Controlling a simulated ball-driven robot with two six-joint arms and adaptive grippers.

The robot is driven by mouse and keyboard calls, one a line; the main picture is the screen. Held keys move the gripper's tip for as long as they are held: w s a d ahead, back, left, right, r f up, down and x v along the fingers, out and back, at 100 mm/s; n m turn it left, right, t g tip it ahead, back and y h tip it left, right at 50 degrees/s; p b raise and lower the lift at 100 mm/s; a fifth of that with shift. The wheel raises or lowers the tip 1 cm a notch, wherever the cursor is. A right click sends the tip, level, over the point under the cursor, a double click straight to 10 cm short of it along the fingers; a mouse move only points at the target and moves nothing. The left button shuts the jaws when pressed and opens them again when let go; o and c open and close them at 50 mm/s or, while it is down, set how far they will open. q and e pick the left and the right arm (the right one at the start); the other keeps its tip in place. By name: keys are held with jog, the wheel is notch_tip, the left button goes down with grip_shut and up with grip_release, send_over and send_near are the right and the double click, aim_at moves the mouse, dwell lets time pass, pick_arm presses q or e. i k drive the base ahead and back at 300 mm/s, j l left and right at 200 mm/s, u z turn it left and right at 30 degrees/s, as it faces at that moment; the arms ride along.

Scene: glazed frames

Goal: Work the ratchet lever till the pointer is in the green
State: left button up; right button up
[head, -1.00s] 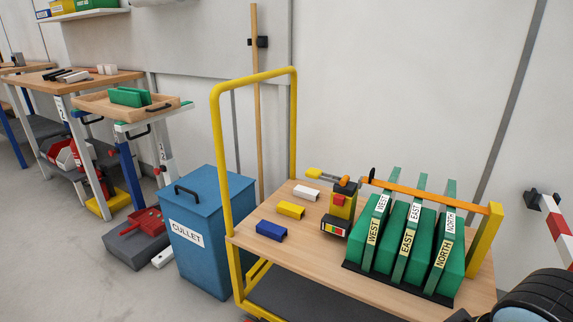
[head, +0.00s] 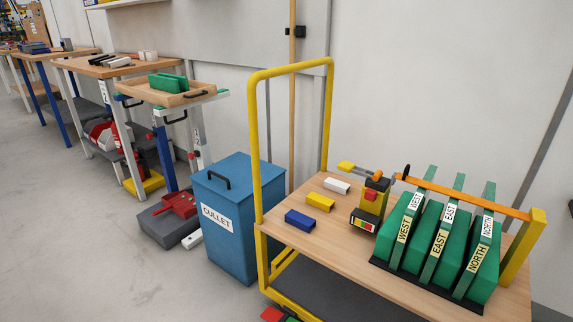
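The ratchet (head: 373,200) is a yellow and dark body with a red button, standing on the wooden trolley deck. Its lever (head: 354,168) has a yellow grip and points left. The gauge (head: 363,221) on its foot has red, yellow and green bands; the pointer is too small to read. An orange strap (head: 465,194) runs from the ratchet to a yellow post (head: 524,245) above the green frames labelled WEST (head: 401,224), EAST (head: 435,240) and NORTH (head: 477,258). Neither of my grippers is in view.
Blue (head: 301,220), yellow (head: 320,202) and white (head: 336,186) blocks lie on the deck (head: 325,241), left of the ratchet. A yellow rail (head: 257,160) rises at its left end. A blue CULLET bin (head: 235,225) stands beside it. Grey floor (head: 90,240) is clear at left.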

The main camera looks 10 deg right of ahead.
aim_at(346, 167)
jog(key=z, duration=1.1)
jog(key=i+j+z, duration=0.1)
jog(key=j+z, duration=0.85)
jog(key=j, duration=0.7)
jog(key=k+j, duration=0.1)
jog(key=j, duration=0.7)
jog(key=j+z, duration=0.15)
jog(key=j, duration=0.65)
